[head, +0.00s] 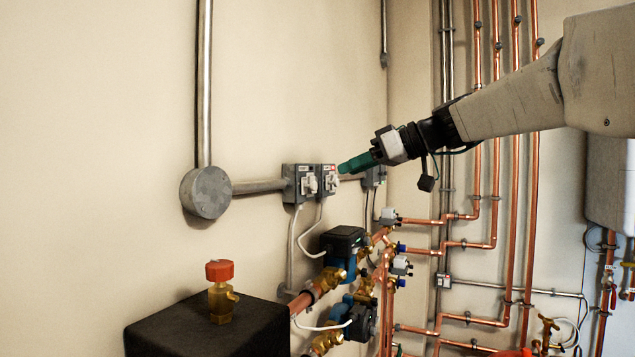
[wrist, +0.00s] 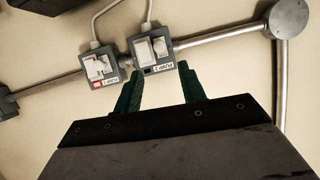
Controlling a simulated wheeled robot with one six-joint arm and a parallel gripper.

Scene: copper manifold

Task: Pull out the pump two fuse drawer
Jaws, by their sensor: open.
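Two grey fuse boxes sit side by side on the wall conduit. The right one in the wrist view (wrist: 169,40) has a white front piece (wrist: 144,50), a small dark window and a label. The left one (wrist: 103,67) has a white front piece (wrist: 94,68), a red mark (wrist: 97,84) and a label. The labels are too small to read surely. In the head view they are the left box (head: 290,184) and the red-marked box (head: 326,170). My gripper (wrist: 160,72) is open and empty, its green fingers spread at the right box's label edge in the wrist view; contact is unclear.
A round junction box (head: 206,192) and conduit lie left of the boxes in the head view. A third grey box (head: 374,176) is farther right. Cables, pumps (head: 343,244) and copper pipes are below. A black box (head: 210,325) with a red-capped valve (head: 220,271) stands lower left.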

